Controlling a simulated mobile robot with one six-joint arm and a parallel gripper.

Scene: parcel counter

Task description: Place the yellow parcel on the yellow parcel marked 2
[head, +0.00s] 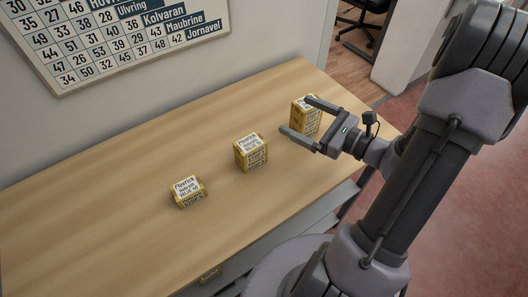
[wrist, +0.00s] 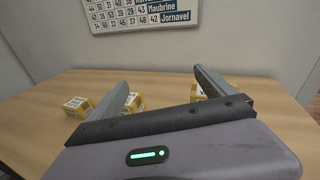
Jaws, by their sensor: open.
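Three yellow parcels with white printed labels stand in a row on the wooden counter. The left parcel (head: 187,191) is the lowest. The middle parcel (head: 251,152) is taller and box-shaped. The right parcel (head: 307,121) is tall and partly covered by my gripper. The print is too small for me to tell which is marked 2. My gripper (head: 296,114) is open and empty, above the counter near the right parcel, fingers pointing left. In the wrist view, parcels show left of the left finger (wrist: 75,104), beside it (wrist: 134,102) and by the right finger (wrist: 199,93), partly hidden.
The wooden counter (head: 110,205) is bare on its left side and along the wall. A number and name chart (head: 120,38) hangs on the wall. Drawers are below the counter's front edge. A dark chair (head: 362,22) stands beyond the far end.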

